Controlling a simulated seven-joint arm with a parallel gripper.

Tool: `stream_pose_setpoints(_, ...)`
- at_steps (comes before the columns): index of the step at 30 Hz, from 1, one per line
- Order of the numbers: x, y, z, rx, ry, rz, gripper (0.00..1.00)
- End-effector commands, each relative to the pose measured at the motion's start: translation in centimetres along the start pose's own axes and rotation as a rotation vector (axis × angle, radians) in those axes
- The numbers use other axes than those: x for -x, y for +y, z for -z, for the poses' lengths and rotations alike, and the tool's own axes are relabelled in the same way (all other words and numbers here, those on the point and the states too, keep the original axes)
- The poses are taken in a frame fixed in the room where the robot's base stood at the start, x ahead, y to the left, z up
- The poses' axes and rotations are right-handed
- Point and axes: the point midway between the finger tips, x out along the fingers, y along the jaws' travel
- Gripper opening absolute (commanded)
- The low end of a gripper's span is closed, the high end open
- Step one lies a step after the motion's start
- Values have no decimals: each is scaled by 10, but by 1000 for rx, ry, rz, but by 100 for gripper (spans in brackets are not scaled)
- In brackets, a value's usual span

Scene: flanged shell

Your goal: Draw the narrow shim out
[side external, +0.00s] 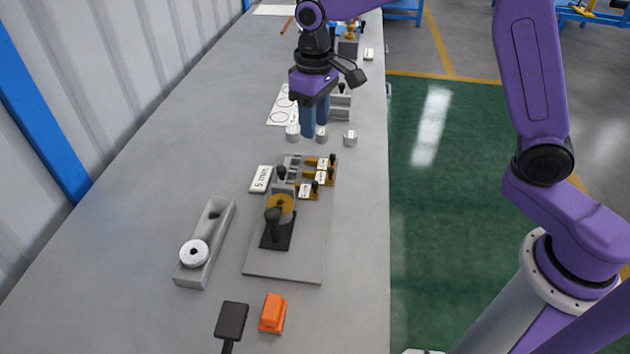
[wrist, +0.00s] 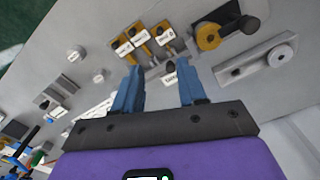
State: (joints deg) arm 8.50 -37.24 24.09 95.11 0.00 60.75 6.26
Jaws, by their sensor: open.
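Several brass-coloured shims with white labels and black knobs sit side by side on a grey fixture plate (side external: 285,263). In the side view I see a far shim (side external: 331,159), a middle one (side external: 326,177) and a near one (side external: 309,191); the labels are too small to read, so I cannot tell which is narrow. A gold round part (side external: 284,203) sits on the same plate beside a black-handled clamp (side external: 274,222). My gripper (side external: 315,130) hangs above the bench beyond the shims, its blue fingers apart and empty. In the wrist view the gripper (wrist: 157,88) points toward the shims' side of the plate.
A "5 mm" label block (side external: 261,179) lies left of the plate. Small grey cylinders (side external: 350,138) stand beneath and beside my gripper. A grey trough (side external: 216,232) with a white ring (side external: 194,253), and an orange block (side external: 272,313), lie nearer. The left bench area is clear.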

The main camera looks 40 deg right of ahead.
Motion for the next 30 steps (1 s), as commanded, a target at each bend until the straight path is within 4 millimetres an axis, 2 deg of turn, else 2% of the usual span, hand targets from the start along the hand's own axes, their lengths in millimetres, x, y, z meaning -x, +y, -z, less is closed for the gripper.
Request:
stream_pose_setpoints(5, -21, 1, -1, -1, -6, -1, 41)
stream_pose_setpoints(24, -139, 0, -2, 0, -5, -1, 41)
stream_pose_setpoints(30, -162, 0, -1, 0, -3, 0, 41)
